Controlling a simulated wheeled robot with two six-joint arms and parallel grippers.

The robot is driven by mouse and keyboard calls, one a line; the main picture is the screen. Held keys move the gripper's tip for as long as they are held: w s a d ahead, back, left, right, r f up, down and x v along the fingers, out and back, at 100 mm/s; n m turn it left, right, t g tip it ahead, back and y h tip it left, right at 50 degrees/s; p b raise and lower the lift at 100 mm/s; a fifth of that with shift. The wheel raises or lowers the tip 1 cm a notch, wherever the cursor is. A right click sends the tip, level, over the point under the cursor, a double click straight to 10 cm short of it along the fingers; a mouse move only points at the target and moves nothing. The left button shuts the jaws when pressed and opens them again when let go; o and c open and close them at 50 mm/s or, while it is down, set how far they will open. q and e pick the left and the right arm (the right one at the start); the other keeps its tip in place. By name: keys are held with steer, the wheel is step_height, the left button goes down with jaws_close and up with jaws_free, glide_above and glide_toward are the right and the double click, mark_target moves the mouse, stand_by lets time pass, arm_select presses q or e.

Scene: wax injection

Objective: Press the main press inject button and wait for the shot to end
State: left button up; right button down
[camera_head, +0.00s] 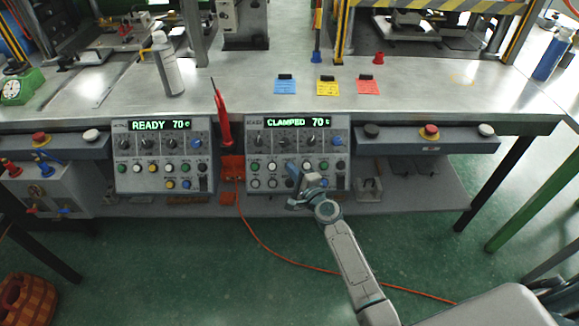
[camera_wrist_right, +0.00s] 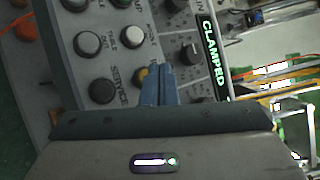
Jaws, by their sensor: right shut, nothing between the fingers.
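The right-hand control panel (camera_head: 258,147) is grey with knobs and round buttons, and its green display (camera_head: 298,122) reads CLAMPED 70. The display also shows in the right wrist view (camera_wrist_right: 213,55). My right gripper (camera_head: 292,170) is shut and empty, its fingertips in front of this panel's lower button rows. In the right wrist view the shut blue-grey fingers (camera_wrist_right: 157,82) lie over the button field, beside a yellow button (camera_wrist_right: 140,74). Some buttons are hidden behind the fingers. No inject label is readable, and I cannot tell whether the fingertips touch a button. My left gripper is not in view.
A second panel (camera_head: 160,152) to the left reads READY 70. A red tool (camera_head: 222,122) stands in an orange holder between the panels. Red stop buttons (camera_head: 431,131) sit on side boxes. Coloured cards (camera_head: 327,87) and a spray can (camera_head: 167,65) are on the metal bench.

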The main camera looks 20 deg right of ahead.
stand_by(0.7)
steer(key=shift+f, duration=0.1)
steer(key=shift+w+f+b, duration=0.2)
steer(key=shift+w+b, duration=0.15)
steer(key=shift+b, duration=0.05)
steer(key=shift+w+d+f+b, duration=0.15)
steer(key=shift+w+f+b, duration=0.15)
steer(key=shift+b, duration=0.1)
stand_by(0.6)
steer(key=shift+s+r, duration=0.1)
steer(key=shift+s+r+p, duration=0.5)
steer(key=shift+s+p, duration=0.05)
steer(key=shift+p, duration=0.1)
steer(key=shift+a, duration=0.2)
